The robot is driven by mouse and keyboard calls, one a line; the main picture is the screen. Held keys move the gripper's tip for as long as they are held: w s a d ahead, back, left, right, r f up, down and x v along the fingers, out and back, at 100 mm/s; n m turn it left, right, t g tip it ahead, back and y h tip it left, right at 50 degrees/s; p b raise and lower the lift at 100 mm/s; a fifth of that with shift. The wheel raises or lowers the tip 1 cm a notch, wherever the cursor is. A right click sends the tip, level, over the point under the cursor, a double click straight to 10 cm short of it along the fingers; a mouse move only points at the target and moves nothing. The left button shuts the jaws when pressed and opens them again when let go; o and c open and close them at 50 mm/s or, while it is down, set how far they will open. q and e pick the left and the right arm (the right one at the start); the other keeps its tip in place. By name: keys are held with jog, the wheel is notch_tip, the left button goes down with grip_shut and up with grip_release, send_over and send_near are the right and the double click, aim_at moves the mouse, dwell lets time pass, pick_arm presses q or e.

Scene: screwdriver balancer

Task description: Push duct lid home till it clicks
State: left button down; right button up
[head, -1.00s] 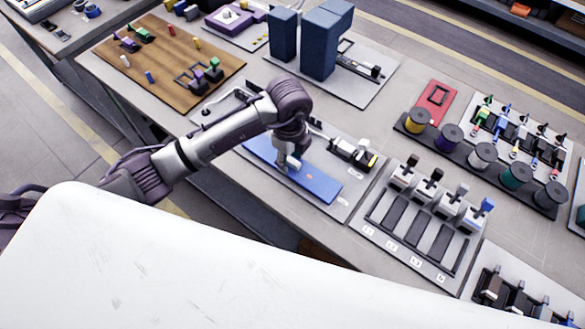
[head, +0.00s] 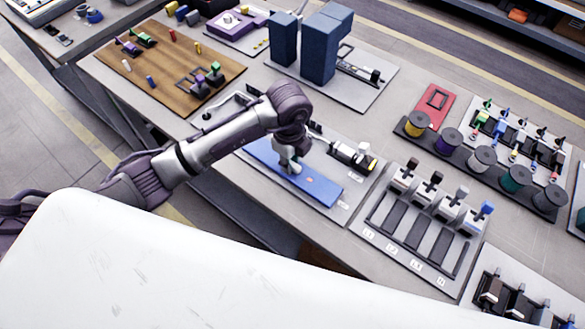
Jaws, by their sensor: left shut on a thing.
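The blue duct lid (head: 318,188) is a long flat strip lying along the front of a grey board (head: 352,207), running from upper left to lower right. My left gripper (head: 291,169) points down from above, with its fingertips at the top face of the lid near its middle. Its fingers look closed together, and my wrist hides part of the lid behind it. Whether the lid sits fully down on the duct cannot be told from this view. My right gripper is not in view.
A screwdriver-like tool (head: 350,155) lies behind the lid on the same board. A panel with several levers (head: 412,222) stands to the right. Blue blocks (head: 322,45) rise behind, and a wooden board (head: 160,62) lies at the back left. Spools (head: 482,157) stand further right.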

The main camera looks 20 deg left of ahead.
pick_arm(q)
jog(key=shift+s+f, duration=0.3)
jog(key=shift+f, duration=0.15)
jog(key=r+p, duration=0.2)
jog(key=shift+w+r+p, duration=0.2)
jog(key=shift+w+p, duration=0.1)
jog(key=shift+w, duration=0.05)
jog(key=shift+r+p, duration=1.8)
jog(key=shift+r, duration=0.55)
